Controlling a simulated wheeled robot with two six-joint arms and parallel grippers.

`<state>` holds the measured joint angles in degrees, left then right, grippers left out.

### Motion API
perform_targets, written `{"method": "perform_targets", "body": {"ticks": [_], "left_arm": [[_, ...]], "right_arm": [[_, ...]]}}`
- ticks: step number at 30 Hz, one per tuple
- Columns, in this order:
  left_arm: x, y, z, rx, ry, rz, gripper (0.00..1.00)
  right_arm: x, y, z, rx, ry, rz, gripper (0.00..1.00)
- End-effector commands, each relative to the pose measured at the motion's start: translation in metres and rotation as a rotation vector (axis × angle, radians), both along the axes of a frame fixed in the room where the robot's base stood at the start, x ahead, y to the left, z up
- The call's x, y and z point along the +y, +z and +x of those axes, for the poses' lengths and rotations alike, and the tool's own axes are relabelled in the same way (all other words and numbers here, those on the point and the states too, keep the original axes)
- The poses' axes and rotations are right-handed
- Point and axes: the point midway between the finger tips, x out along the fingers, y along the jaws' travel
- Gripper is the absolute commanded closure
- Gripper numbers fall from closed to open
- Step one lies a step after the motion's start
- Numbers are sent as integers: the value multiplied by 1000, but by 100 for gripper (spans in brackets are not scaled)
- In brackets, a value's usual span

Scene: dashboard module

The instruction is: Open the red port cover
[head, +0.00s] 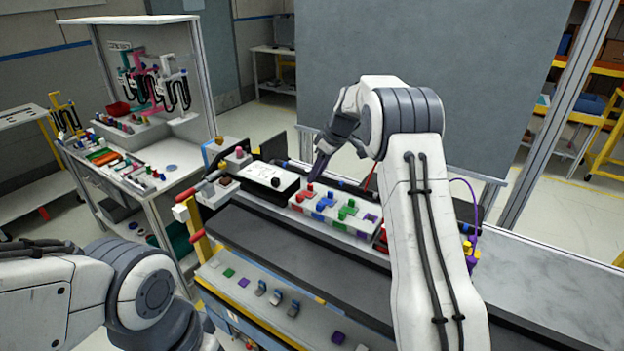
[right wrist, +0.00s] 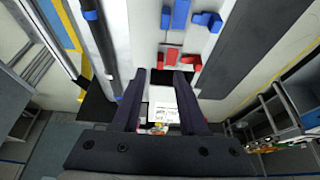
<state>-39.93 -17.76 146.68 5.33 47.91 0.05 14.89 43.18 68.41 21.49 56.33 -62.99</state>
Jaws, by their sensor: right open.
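The dashboard module (head: 335,218) is a white panel with red, blue, green and purple parts in a row. The red parts (head: 307,190) are at its left end; I take the red port cover to be among them. In the right wrist view a red part (right wrist: 190,62) shows just ahead of the fingertips, with blue parts beyond it. Whether the cover is open or closed is too small to tell. My right gripper (head: 319,170) points down over the red end; its fingers (right wrist: 158,75) are apart with nothing held. My left gripper is out of view.
A white box with black sides (head: 268,178) sits left of the panel. A dark grey ledge (head: 290,255) runs in front, with a lower shelf of small coloured parts (head: 265,290). A side workbench (head: 150,165) stands at left. A large grey board rises behind.

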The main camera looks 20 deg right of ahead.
Motion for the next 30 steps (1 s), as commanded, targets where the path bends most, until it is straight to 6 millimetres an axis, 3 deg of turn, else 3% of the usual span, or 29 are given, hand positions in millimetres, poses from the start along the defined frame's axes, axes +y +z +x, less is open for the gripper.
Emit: {"method": "perform_targets", "body": {"ticks": [9,19,23,30], "left_arm": [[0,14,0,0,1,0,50],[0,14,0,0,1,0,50],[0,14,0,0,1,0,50],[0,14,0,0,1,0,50]], "right_arm": [[10,-37,12,1,0,1,57],[11,-41,14,-1,0,0,57],[11,-41,13,-1,0,0,100],[11,-41,13,-1,0,1,100]]}}
